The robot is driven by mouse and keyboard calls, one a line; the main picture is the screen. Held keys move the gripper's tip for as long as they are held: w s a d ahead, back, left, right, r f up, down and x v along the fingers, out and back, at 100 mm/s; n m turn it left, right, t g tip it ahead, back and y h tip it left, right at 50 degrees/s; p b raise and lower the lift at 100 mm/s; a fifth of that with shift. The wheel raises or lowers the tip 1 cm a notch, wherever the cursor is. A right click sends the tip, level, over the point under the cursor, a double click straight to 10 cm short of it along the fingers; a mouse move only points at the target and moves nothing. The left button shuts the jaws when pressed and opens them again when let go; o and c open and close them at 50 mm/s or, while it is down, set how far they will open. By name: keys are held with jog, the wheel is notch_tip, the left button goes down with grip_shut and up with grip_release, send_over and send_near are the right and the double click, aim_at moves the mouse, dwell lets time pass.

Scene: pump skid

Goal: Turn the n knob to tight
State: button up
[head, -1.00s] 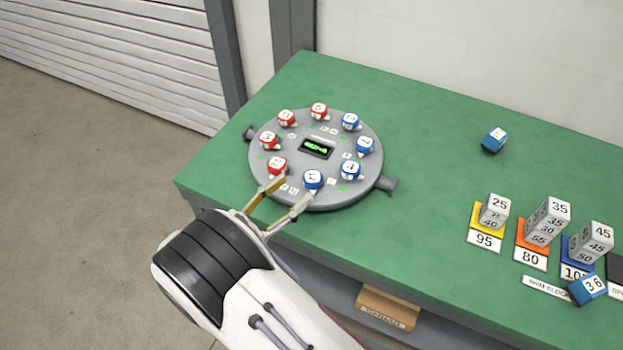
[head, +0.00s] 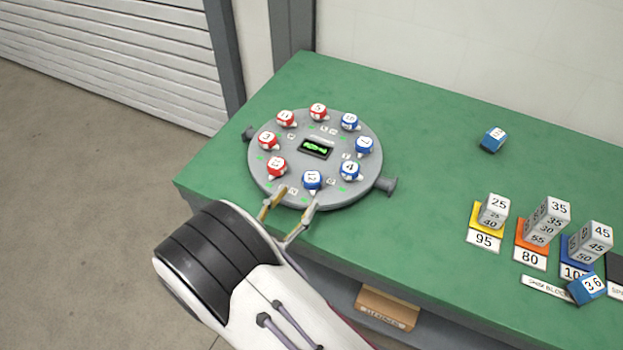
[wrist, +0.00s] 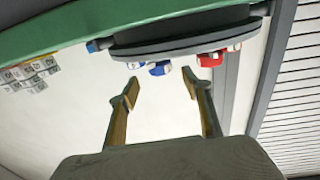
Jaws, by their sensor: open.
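A round grey disc (head: 320,196) on the green table carries a ring of red and blue knobs with white numbered tops and white pointers. The marks are too small to tell which knob is n. My gripper (head: 300,198) is open and empty at the disc's front rim. Its fingertips are just in front of the front blue knob (head: 312,181), with the front-left red knob (head: 277,167) further off to the left. In the wrist view, inverted, my open gripper (wrist: 160,80) points at the disc's edge (wrist: 185,45), with a blue knob (wrist: 160,69) and a red knob (wrist: 211,59) near the tips.
A small green-lit display (head: 316,148) is in the disc's middle. Grey stubs (head: 388,186) stick out at the disc's sides. To the right are stacked number blocks (head: 547,222) on coloured cards and loose blue blocks (head: 494,139). The table between is clear.

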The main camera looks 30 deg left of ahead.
aim_at(307, 187)
jog(key=shift+w, duration=0.15)
jog(key=shift+w+d, duration=0.15)
jog(key=shift+w, duration=1.75)
jog(key=shift+w+d, duration=0.1)
jog(key=shift+w, duration=1.75)
jog(key=c, duration=1.2)
